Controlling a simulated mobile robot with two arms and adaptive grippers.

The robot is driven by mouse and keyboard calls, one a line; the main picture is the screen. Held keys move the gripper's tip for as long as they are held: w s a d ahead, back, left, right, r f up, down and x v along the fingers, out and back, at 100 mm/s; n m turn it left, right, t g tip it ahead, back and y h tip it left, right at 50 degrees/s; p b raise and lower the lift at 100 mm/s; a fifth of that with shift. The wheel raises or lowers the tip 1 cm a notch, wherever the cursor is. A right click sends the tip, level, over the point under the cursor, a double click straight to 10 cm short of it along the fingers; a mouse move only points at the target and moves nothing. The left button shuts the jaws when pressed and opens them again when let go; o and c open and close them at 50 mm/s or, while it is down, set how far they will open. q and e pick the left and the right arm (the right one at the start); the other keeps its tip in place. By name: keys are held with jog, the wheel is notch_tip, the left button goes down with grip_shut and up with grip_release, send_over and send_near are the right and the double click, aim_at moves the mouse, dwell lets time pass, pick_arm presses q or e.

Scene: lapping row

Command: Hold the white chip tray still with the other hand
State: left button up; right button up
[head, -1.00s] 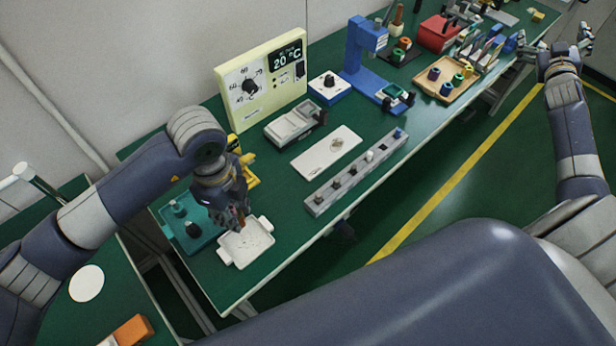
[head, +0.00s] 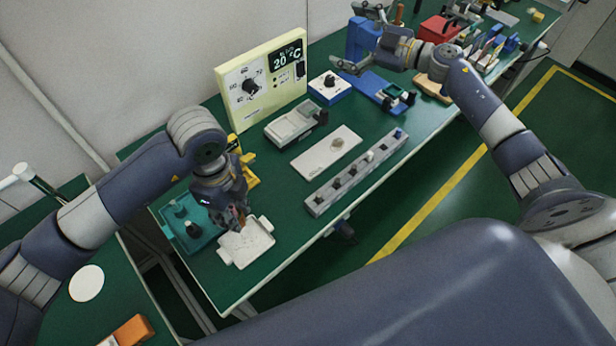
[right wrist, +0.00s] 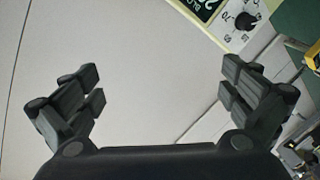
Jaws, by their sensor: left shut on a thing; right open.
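The white chip tray (head: 247,243) lies near the front left corner of the green bench, with dark specks on its floor and a tab handle at each end. My left gripper (head: 238,222) is at the tray's back left edge, pointing down. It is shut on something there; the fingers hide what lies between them. My right gripper (head: 352,48) is open and empty above the back of the bench, over the blue press, well away from the tray. In the right wrist view its two fingers (right wrist: 160,110) are spread wide, with only wall between them.
A teal tray (head: 186,230) with dark knobs stands left of the chip tray. A yellow holder (head: 247,172) stands behind. A grey slotted rail (head: 355,172), a white plate (head: 326,152) and a yellow control panel (head: 262,82) stand to the right.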

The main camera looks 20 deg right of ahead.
jog(key=s+a+f+n+g+y, duration=0.1)
jog(key=s+a+f+n+g, duration=0.15)
jog(key=a+f+g, duration=0.4)
jog(key=s+a+f+n+g, duration=0.2)
jog(key=s+a+f, duration=0.2)
jog(key=a, duration=0.5)
jog(key=s+a+f+n+g+h, duration=0.1)
jog(key=s+f+g+h, duration=0.1)
jog(key=s+f, duration=0.2)
jog(key=s+a+f+g+h, duration=0.1)
jog(key=s+f+g+h, duration=0.1)
jog(key=s+f, duration=0.2)
jog(key=s+a+f+n+g+h, duration=0.1)
jog(key=s+f+g+h, duration=0.1)
jog(key=s+f+g, duration=0.1)
jog(key=shift+s+f+n, duration=0.2)
jog(key=shift+s+f, duration=0.15)
jog(key=shift+f, duration=0.2)
jog(key=shift+s+f+n, duration=0.15)
jog(key=shift+s+f, duration=0.15)
jog(key=shift+f, duration=0.25)
send_over(265, 223)
jog(key=d, duration=0.2)
jog(key=shift+w, duration=0.25)
jog(key=x, duration=0.3)
jog(key=shift+f, duration=0.4)
jog(key=shift+s+a+f, duration=0.1)
jog(key=shift+a+f, duration=0.15)
jog(key=shift+f, duration=0.3)
